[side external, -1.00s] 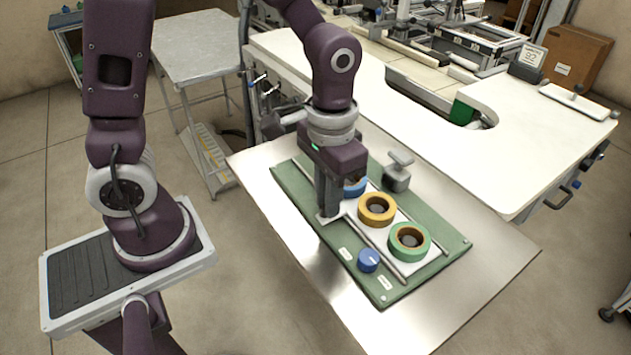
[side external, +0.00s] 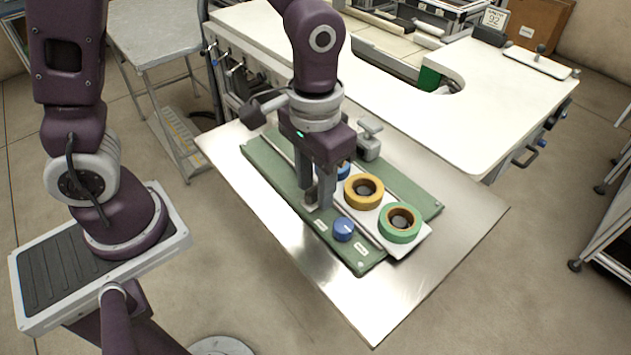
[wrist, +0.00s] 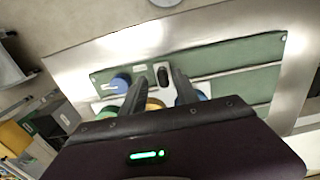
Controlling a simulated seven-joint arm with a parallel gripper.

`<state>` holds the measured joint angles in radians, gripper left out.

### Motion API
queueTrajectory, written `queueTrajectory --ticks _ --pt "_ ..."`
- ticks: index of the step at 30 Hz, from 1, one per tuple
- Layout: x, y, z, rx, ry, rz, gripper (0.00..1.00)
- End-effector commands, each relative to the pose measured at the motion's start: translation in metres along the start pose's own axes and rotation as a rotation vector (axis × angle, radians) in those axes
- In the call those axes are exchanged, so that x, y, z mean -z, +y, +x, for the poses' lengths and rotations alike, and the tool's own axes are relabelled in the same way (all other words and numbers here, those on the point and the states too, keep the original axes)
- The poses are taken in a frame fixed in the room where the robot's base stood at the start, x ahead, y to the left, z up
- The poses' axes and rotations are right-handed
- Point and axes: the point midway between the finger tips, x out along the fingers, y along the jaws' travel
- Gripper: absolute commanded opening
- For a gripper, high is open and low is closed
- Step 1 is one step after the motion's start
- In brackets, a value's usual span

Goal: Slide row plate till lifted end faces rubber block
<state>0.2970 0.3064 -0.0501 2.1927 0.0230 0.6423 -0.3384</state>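The pale row plate (side external: 417,242) carries a blue reel (side external: 343,170), a yellow reel (side external: 364,190) and a green reel (side external: 400,222). It lies on the green board (side external: 270,171), and its lower-right end sticks out past the board's edge. My gripper (side external: 318,205) points down near the plate's other end, which it largely hides. Its fingers stand apart in the wrist view (wrist: 158,76); I see nothing clamped between them. A small black block (wrist: 163,76), possibly the rubber block, shows on the board beyond the fingertips. I cannot tell whether the fingers touch the plate.
A blue knob (side external: 343,229) stands on the board between small white labels. A grey block with a T-shaped handle (side external: 370,142) stands at the board's back edge. The metal table (side external: 440,262) is bare in front and to the right. A white bench (side external: 440,130) lies behind.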

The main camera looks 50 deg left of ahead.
Motion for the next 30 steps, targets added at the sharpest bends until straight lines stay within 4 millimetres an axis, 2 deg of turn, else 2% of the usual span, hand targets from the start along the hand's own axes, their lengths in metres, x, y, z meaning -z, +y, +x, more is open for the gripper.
queueTrajectory --ticks 6,10,22,26,27,30 --pt "0.002 0.001 -0.042 -0.003 0.008 0.0 0.36" --pt "0.001 0.001 -0.062 -0.003 0.006 0.0 0.36" --pt "-0.002 -0.003 -0.074 -0.005 0.017 -0.002 0.36" --pt "-0.026 -0.034 -0.111 -0.023 0.143 -0.014 0.36" --pt "-0.039 -0.046 -0.122 -0.026 0.197 -0.018 0.36" --pt "-0.072 -0.07 -0.139 -0.022 0.322 -0.025 0.36"
